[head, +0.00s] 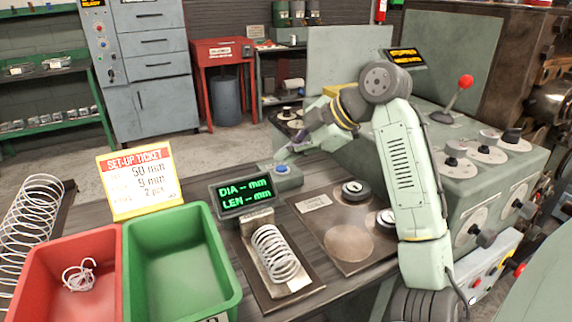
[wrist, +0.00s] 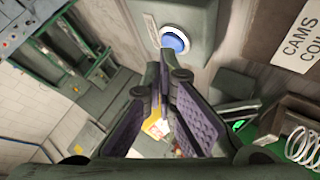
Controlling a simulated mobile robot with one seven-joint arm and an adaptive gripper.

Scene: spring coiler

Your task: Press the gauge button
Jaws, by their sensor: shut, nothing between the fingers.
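The gauge button (head: 281,169) is a round blue button on a grey box beside the gauge display (head: 243,195). The display reads "DIA -- mm" and "LEN -- mm" in green. My gripper (head: 293,148) is shut and empty, with its tips close above and slightly right of the button in the head view. In the wrist view the blue button (wrist: 176,42) lies just past the tips of my gripper (wrist: 162,68). A small gap seems to show between tips and button. A coil spring (head: 275,254) sits on the gauge's cradle in front of the display.
A set-up ticket (head: 140,182) stands behind a red bin (head: 65,270) and a green bin (head: 178,262). A metal plate with weight-like knobs (head: 356,190) lies right of the gauge. The coiler's control panel (head: 480,165) with dials and a red-knobbed lever is at right.

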